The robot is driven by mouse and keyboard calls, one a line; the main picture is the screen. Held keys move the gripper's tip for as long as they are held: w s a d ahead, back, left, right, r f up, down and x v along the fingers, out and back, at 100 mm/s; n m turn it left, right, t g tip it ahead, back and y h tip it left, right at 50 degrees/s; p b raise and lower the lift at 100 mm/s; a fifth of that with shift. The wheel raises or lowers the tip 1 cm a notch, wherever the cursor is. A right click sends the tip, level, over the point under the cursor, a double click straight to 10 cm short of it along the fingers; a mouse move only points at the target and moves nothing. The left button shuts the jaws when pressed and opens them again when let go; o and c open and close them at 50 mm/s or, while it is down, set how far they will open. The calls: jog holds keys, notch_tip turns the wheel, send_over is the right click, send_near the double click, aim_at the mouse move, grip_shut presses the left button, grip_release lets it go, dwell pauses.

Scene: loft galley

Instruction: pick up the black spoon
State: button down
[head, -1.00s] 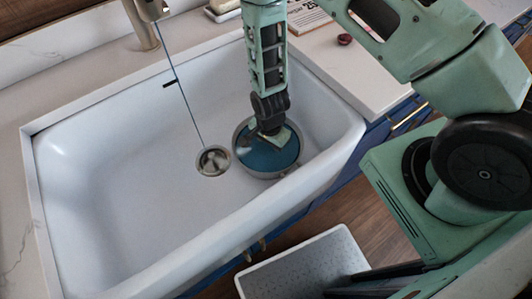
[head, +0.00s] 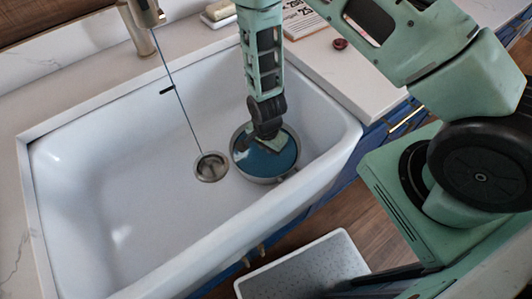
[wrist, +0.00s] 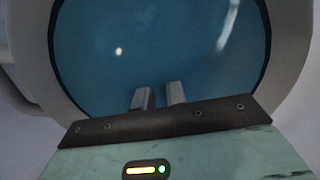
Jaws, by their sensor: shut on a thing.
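A round pan with a grey rim (head: 262,181) and a blue inside stands in the sink, right of the drain. My gripper (head: 272,146) points down into it. In the wrist view the two fingertips (wrist: 160,96) are close together over the blue inside, with a narrow gap. A thin dark sliver shows beside the left finger; I take it to be the black spoon, held in the jaws. The rest of the spoon is not seen, and its shape cannot be made out in the head view.
The white sink (head: 120,185) has a steep right wall near my arm. A metal drain (head: 211,167) lies left of the pan, and a tap (head: 143,25) runs a thin stream. A grey bin (head: 305,268) stands on the floor in front. The sink's left half is clear.

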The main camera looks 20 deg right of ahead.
notch_tip(320, 180, up, 11)
jog(key=p, duration=0.1)
jog(key=shift+r+p, duration=0.2)
jog(key=shift+p, duration=0.1)
dwell(0.4)
